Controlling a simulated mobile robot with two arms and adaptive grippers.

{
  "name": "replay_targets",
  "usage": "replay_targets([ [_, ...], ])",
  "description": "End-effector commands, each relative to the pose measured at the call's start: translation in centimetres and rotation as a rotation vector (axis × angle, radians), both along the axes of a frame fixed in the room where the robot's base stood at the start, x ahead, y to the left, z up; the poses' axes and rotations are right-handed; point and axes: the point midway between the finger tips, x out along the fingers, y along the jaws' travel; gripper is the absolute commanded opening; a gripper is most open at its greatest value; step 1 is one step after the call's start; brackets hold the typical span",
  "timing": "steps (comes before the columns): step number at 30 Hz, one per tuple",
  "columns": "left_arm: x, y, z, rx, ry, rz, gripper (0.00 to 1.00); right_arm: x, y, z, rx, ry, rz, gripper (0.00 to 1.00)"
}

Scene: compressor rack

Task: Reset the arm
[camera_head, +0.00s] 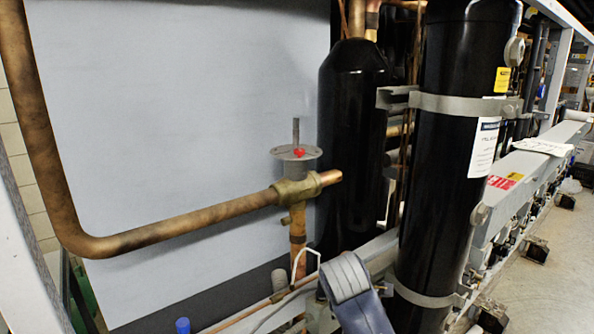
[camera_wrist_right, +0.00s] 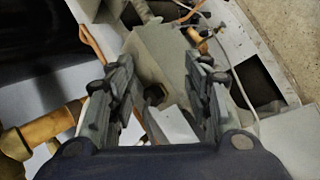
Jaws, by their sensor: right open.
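My right gripper (camera_wrist_right: 158,68) shows in the right wrist view with its two dark fingers apart and nothing held between them. Behind the gap between the fingers is a pale grey beam with a dark hole. In the head view a blue and grey part of my own arm rises from the bottom edge, in front of the rack's lower rail. My right gripper's fingers cannot be made out there. My left gripper is in neither view.
A copper pipe (camera_head: 190,215) with a brass valve (camera_head: 296,190) crosses the left half. Black cylinders (camera_head: 445,150) (camera_head: 352,130) stand at the centre. A grey panel (camera_head: 180,110) is behind. Copper fittings (camera_wrist_right: 42,130) lie left of the right gripper. Floor (camera_head: 560,250) is open at right.

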Motion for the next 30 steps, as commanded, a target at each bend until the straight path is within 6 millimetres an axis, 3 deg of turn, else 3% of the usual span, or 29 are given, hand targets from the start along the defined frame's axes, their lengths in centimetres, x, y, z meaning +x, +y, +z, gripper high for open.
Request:
replay_targets([
  [1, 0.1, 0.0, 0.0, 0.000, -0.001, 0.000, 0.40, -1.9, -0.6, -2.8, 0.063, 0.024, -0.052, 0.46],
  [6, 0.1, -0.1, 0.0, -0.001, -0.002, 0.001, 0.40, -8.0, -2.4, -9.4, 0.263, 0.083, -0.252, 0.46],
  [10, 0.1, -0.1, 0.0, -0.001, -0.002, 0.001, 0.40, -13.4, -4.0, -13.4, 0.392, 0.126, -0.420, 0.46],
  [15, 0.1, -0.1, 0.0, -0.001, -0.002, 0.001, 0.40, -20.9, -6.2, -17.0, 0.534, 0.173, -0.651, 0.46],
  [21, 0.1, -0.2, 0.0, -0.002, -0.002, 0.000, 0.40, -28.3, -8.2, -18.7, 0.648, 0.204, -0.885, 0.46],
  [30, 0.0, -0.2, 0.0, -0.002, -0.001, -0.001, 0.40, -35.1, -9.9, -18.7, 0.730, 0.224, -1.101, 0.46],
])
